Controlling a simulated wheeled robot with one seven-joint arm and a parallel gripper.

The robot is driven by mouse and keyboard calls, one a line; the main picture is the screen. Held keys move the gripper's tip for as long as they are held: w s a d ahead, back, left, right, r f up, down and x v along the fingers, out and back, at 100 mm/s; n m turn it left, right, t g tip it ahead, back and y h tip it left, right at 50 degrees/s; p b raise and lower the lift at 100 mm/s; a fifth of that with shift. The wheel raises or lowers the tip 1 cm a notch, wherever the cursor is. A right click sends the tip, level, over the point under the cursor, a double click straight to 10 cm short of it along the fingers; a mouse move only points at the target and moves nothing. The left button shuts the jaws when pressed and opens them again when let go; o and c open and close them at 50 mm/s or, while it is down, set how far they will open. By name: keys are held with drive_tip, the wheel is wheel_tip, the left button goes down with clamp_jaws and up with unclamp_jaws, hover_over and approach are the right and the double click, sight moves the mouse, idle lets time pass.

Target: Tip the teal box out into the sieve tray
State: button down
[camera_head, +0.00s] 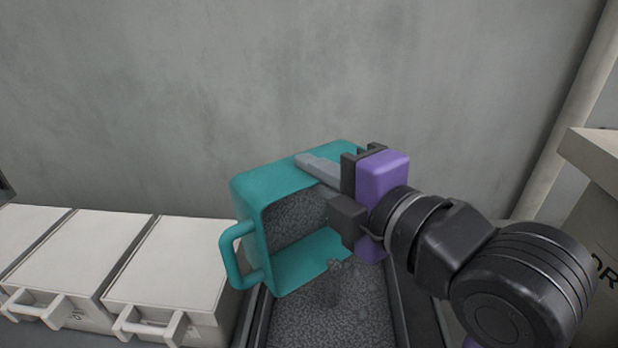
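The teal box (290,187) is tilted on its side above the sieve tray (258,325), with its open mouth facing me. Grey granules (297,222) show inside it. A small clump of granules (337,281) is at the box's lower lip, over the tray. The tray holds a broad layer of the same grey granules (350,325). My gripper (325,178) is at the right side of the box, with one grey finger along its upper face. The box is held up off the tray there. The other finger and the right-hand handle are hidden.
Several white lidded boxes with handles (165,270) stand in a row left of the tray. A bare grey wall (300,80) is close behind. A pale box or cabinet (597,200) stands at the right edge, near a pipe (578,115).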

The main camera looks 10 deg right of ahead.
drive_tip(key=shift+s+d+f+t+b, duration=0.25)
drive_tip(key=shift+s+f+b, duration=0.2)
drive_tip(key=shift+b, duration=0.55)
drive_tip(key=shift+r+p, duration=0.15)
drive_tip(key=shift+p, duration=0.75)
drive_tip(key=shift+s+d+f+t+y, duration=0.3)
drive_tip(key=shift+s+f+t+y, duration=0.05)
drive_tip(key=shift+s+f+t, duration=0.2)
drive_tip(key=shift+s+d+f+t+y, duration=0.25)
drive_tip(key=shift+s+f+t+y, duration=0.15)
drive_tip(key=shift+s+f, duration=0.15)
drive_tip(key=shift+s+d+f+b, duration=0.25)
drive_tip(key=shift+s+f+b, duration=0.05)
drive_tip(key=shift+s+b, duration=0.05)
idle(0.4)
